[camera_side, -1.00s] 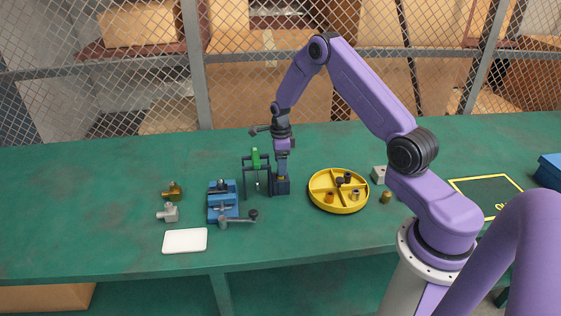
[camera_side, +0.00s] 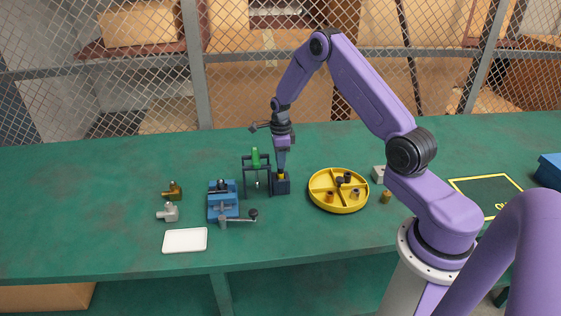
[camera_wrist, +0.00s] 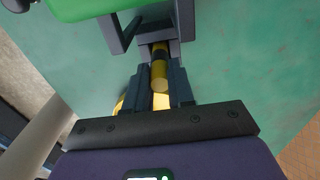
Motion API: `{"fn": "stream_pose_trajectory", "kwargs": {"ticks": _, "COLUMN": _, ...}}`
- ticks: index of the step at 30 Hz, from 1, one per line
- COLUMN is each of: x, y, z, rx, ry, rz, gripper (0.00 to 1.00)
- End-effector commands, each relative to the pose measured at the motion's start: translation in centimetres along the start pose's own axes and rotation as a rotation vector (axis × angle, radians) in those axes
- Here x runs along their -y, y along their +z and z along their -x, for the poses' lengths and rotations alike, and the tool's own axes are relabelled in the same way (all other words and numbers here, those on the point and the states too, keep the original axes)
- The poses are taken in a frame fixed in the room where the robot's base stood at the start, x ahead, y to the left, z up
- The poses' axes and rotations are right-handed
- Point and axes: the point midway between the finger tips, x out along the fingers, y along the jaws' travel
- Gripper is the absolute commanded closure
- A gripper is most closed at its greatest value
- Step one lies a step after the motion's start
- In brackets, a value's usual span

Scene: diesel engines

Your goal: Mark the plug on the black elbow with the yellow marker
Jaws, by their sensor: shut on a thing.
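My gripper (camera_side: 281,169) points down over a small dark holder (camera_side: 281,187) on the green bench. It is shut on the yellow marker (camera_wrist: 159,75), which shows between the two dark fingers (camera_wrist: 161,88) in the wrist view. The marker's far end is at the dark holder, and I cannot tell whether it is still inside. A blue vise (camera_side: 223,208) stands left of the gripper with a small black part (camera_side: 221,185) in its jaws. This looks like the black elbow; its plug is too small to make out.
A green-topped dark frame (camera_side: 256,161) stands close left of my gripper. A brass elbow (camera_side: 172,191), a grey elbow (camera_side: 168,213) and a white tray (camera_side: 185,240) are at left. A yellow divided dish (camera_side: 339,208) with several small parts is at right. The vise handle (camera_side: 253,214) sticks out rightward.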

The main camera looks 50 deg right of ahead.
Motion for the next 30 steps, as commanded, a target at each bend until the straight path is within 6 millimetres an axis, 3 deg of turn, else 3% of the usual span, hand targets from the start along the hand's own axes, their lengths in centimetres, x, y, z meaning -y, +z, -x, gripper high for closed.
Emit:
{"fn": "stream_pose_trajectory", "kwargs": {"ticks": 21, "x": 0.0, "y": 0.0, "z": 6.2, "rx": 0.001, "ry": -0.002, "rz": 0.000, "gripper": 1.00}}
{"fn": "stream_pose_trajectory", "kwargs": {"ticks": 30, "x": 0.0, "y": 0.0, "z": 7.8, "rx": 0.000, "ry": 0.000, "rz": 0.001, "gripper": 1.00}}
